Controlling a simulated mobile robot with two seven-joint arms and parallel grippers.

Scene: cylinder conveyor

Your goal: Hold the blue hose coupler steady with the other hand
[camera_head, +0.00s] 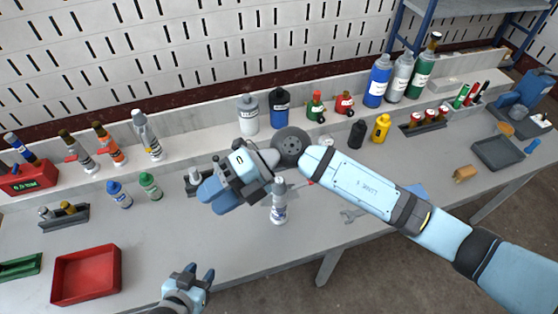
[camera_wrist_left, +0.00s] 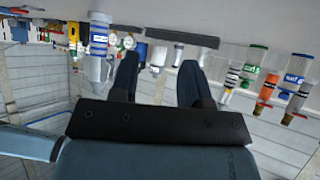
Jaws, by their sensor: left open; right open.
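I cannot tell for certain which piece is the blue hose coupler. A small blue piece (camera_head: 119,194) stands on the table at the left, next to a green one. A silver-and-blue cylinder (camera_head: 279,212) stands upright near the middle, and what looks like it shows in the left wrist view (camera_wrist_left: 98,48). My left gripper (camera_head: 199,273) is low at the table's front edge, open and empty; its two fingers (camera_wrist_left: 157,78) are spread in the left wrist view. My right gripper (camera_head: 213,195) is open above the table, left of that cylinder, and hides part of the table.
A red tray (camera_head: 86,275) lies at the front left, with a dark holder (camera_head: 64,217) behind it. Bottles and tubes line the back ledge. A wrench (camera_head: 352,214) and a dark tray (camera_head: 497,152) lie to the right. The table between my left gripper and the cylinder is clear.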

